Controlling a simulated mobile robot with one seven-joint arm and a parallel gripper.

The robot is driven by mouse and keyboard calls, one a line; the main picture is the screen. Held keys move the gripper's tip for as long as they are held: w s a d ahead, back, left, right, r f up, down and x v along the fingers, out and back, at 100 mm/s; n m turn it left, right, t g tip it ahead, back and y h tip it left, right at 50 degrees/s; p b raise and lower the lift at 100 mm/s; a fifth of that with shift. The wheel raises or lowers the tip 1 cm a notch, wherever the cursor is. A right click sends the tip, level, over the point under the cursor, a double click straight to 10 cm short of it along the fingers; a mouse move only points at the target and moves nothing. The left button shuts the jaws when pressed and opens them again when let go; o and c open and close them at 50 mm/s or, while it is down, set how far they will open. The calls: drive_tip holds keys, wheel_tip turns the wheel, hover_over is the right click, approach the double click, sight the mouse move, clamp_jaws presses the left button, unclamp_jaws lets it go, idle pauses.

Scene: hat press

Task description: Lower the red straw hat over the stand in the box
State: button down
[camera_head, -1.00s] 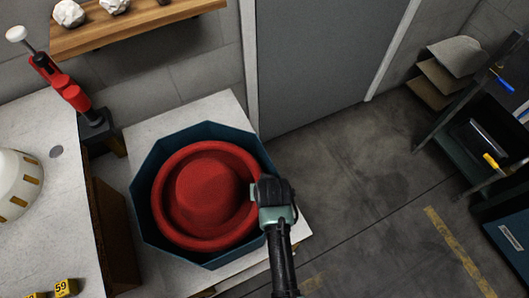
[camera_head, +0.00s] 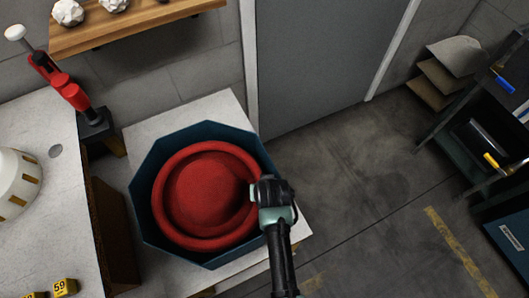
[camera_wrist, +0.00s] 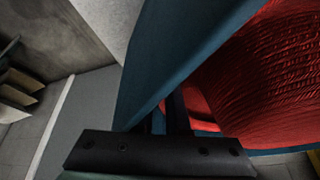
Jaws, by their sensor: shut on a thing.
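The red straw hat (camera_head: 200,190) sits inside the dark blue octagonal box (camera_head: 205,131), crown up, with its brim close within the walls. My gripper (camera_head: 259,191) reaches over the box's right side and is shut on the hat's right brim. In the wrist view, the red woven hat (camera_wrist: 275,75) fills the right side and the blue box wall (camera_wrist: 170,55) runs diagonally beside it. The fingers (camera_wrist: 175,118) go down at the wall's inner side; their tips are mostly hidden. The stand is not visible; the hat covers the box's middle.
The box rests on a pale table (camera_head: 160,125). A wooden shelf (camera_head: 130,28) hangs behind. The floor (camera_head: 360,190) at right is open.

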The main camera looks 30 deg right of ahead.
drive_tip(key=shift+s+f, duration=0.15)
drive_tip(key=shift+f, duration=0.1)
drive_tip(key=c, duration=0.8)
unclamp_jaws()
drive_tip(key=shift+c, duration=0.2)
drive_tip(key=shift+s+f, duration=0.1)
drive_tip(key=shift+s, duration=0.1)
drive_tip(key=w+p+v, duration=0.1)
drive_tip(key=p+v, duration=0.1)
drive_tip(key=v, duration=1.1)
drive_tip(key=shift+r+p, duration=0.3)
drive_tip(key=shift+p, duration=0.05)
drive_tip(key=shift+s+a, duration=0.1)
